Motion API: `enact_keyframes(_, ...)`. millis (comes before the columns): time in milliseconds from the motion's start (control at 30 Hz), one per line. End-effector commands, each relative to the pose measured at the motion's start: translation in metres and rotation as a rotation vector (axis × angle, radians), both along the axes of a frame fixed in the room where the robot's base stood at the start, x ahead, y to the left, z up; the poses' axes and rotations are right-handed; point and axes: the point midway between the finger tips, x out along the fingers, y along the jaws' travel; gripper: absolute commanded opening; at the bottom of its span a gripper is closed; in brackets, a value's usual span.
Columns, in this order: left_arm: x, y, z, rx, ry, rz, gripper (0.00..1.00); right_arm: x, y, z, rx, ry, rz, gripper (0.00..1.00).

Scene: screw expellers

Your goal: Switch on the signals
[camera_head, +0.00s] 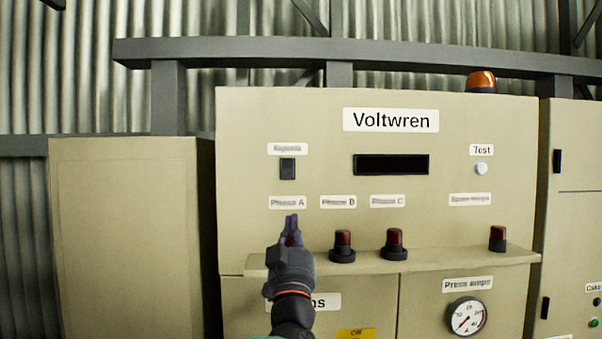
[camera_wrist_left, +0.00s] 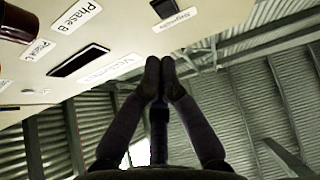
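A black switch (camera_head: 288,169) sits under a small blurred label (camera_head: 288,149) on the upper left of the beige Voltwren panel (camera_head: 250,120). It shows at the top edge of the left wrist view (camera_wrist_left: 166,8). My left gripper (camera_head: 292,222) points up in front of the panel, below the switch and just under the Phase A label (camera_head: 287,202). Its two fingertips (camera_wrist_left: 160,75) are together with nothing seen between them, and apart from the switch. The gripper partly hides a reddish lamp behind it. My right gripper is out of view.
A dark display (camera_head: 391,165), white Test button (camera_head: 481,168), orange beacon (camera_head: 481,80) and gauge (camera_head: 466,315) are also there.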

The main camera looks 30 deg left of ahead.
Motion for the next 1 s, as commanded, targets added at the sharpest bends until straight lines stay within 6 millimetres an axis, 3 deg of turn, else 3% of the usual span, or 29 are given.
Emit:
enact_keyframes(33, -0.009, 0.004, 0.013, -0.002, -0.021, 0.013, 0.00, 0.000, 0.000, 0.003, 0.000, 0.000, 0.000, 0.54)
enact_keyframes(133, -0.017, 0.008, 0.025, -0.002, -0.041, 0.028, 0.00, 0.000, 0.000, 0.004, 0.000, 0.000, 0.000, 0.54)
enact_keyframes(567, -0.017, 0.010, 0.028, -0.003, -0.045, 0.033, 0.00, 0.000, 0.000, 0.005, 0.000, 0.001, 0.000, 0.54)
enact_keyframes(1000, 0.028, 0.038, 0.071, -0.003, -0.043, 0.034, 0.00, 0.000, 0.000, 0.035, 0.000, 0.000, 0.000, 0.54)
